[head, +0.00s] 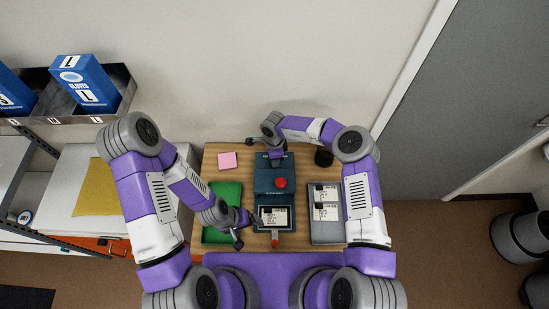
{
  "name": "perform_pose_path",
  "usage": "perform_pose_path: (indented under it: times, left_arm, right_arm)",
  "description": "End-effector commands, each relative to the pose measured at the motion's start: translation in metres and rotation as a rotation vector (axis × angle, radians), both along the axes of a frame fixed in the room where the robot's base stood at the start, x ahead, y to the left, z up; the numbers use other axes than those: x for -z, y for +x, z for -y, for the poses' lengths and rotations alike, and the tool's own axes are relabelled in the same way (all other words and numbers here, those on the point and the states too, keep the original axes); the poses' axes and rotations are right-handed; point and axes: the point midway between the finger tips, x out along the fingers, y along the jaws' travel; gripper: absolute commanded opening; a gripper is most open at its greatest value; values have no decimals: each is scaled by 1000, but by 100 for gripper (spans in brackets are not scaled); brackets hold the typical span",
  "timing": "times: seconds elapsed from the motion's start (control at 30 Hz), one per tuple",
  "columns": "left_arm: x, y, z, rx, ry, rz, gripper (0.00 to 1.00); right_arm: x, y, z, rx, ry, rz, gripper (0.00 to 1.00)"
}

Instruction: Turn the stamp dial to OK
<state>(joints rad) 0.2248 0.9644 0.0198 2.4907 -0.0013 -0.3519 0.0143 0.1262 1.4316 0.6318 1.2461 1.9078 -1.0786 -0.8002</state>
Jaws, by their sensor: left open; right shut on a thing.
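The dark teal stamp machine (263,180) stands in the middle of the wooden table, with a round red knob (281,183) on top. A white printed card (272,217) lies at its front end. My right gripper (273,150) reaches over the machine's back end from behind and is shut on what seems to be the stamp dial there. The gripper covers the dial, so its setting cannot be read. My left gripper (239,230) is open and empty, between the green tray (222,193) and the machine's front left side.
A grey tray (325,237) with printed cards lies right of the machine. A pink note pad (228,160) is at the back left and a dark round cup (324,157) at the back right. Glove boxes (85,82) sit on a wall shelf at left.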

Motion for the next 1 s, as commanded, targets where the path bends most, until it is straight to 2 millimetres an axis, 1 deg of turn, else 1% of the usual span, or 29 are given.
perform_pose_path:
  times: [0.53,0.57,0.7,0.73,1.0]
  left_arm:
    - [0,0,0,0,0,0,93]
    - [0,0,0,0,0,0,93]
    - [0,0,0,0,0,0,93]
    - [0,0,0,0,0,0,93]
    - [0,0,0,0,0,0,93]
  right_arm:
    - [0,0,0,-28,-1,0,0]
    - [0,0,0,-28,-1,0,30]
    - [0,0,0,-27,-1,0,52]
    - [0,0,0,-27,-1,0,54]
    - [0,-1,0,-27,-1,-3,54]
